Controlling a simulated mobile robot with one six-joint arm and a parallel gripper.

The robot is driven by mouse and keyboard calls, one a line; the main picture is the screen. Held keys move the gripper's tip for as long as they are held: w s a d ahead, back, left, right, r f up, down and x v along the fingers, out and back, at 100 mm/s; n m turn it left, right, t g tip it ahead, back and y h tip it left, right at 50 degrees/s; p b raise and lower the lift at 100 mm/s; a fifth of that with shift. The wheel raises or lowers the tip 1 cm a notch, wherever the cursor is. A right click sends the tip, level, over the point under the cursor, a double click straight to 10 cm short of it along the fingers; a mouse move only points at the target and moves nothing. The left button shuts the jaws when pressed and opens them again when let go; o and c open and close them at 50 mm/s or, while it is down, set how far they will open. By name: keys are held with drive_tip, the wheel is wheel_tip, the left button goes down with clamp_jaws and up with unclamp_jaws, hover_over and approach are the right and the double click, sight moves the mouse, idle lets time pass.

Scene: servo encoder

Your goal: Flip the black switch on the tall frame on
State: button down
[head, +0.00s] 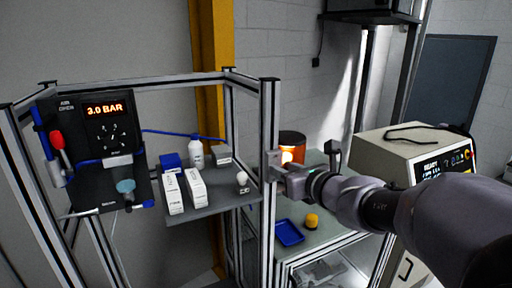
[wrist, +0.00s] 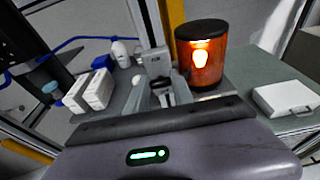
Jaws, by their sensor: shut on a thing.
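The tall frame (head: 268,130) is made of metal posts, and a small grey box (head: 272,160) is mounted on its near right post. My gripper (head: 283,174) reaches in from the right and its tips are at this box. In the wrist view the grey box (wrist: 155,62) stands just beyond my gripper (wrist: 165,97). A small dark part, which looks like the black switch (wrist: 160,83), sits between the fingers at the box. My gripper is shut on it. The fingers hide much of the switch, and its position cannot be told.
A glowing orange cylinder (head: 292,146) with a dark top stands behind the post. The frame's shelf (head: 212,207) holds white boxes (head: 196,187) and a bottle (head: 196,153). A black panel (head: 98,150) reads 3.0 BAR. A beige instrument (head: 400,152) stands right, behind my arm. A blue tray (head: 288,233) lies below.

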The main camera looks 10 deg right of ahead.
drive_tip(key=r+g+p, duration=0.1)
drive_tip(key=p, duration=0.2)
drive_tip(key=shift+w+a+r, duration=0.1)
drive_tip(key=shift+r, duration=0.1)
drive_tip(key=shift+f+h+p, duration=0.1)
drive_tip(key=shift+h+p, duration=0.2)
drive_tip(key=shift+p, duration=0.25)
drive_tip(key=shift+f+g, duration=0.3)
drive_tip(key=c, duration=1.1)
unclamp_jaws()
drive_tip(key=shift+w, duration=0.1)
drive_tip(key=shift+c, duration=0.2)
drive_tip(key=shift+o, duration=0.3)
drive_tip(key=shift+w, duration=0.1)
drive_tip(key=v, duration=1.7)
drive_tip(key=shift+s, duration=0.25)
drive_tip(key=shift+r, duration=0.1)
